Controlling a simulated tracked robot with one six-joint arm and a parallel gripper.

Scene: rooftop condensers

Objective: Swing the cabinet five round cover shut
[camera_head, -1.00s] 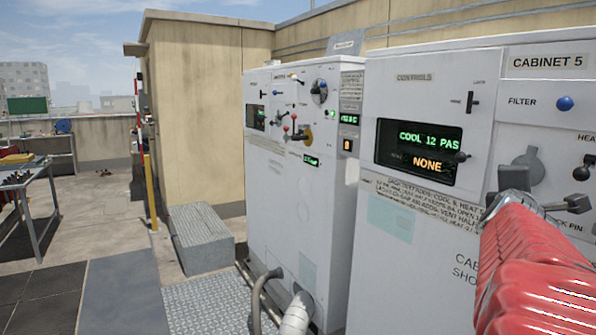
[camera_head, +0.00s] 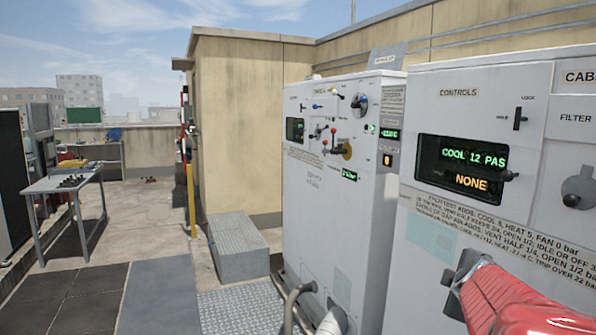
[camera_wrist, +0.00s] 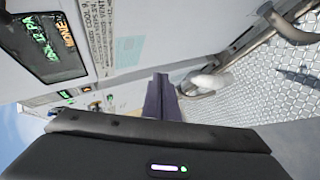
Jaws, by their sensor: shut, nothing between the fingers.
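Cabinet five (camera_head: 520,240) is the white cabinet at the right, with its label cut by the picture edge. A grey round cover (camera_head: 578,192) is on its front at the right edge of the head view. The cover is partly cut off, and I cannot tell whether it is fully shut. My gripper (camera_head: 462,268) is at the end of my red-sleeved arm, in front of the panel, below and left of the cover. In the wrist view its shut, empty fingers (camera_wrist: 162,98) point along the cabinet front. The cover is not seen there.
The lit display (camera_head: 462,168) and a small lever (camera_head: 519,118) are on cabinet five. Another white cabinet (camera_head: 325,220) with knobs and levers stands left of it, with pipes (camera_head: 295,300) low in front. A grey block (camera_head: 238,250) lies beyond. The floor at left is open, up to a workbench (camera_head: 62,184).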

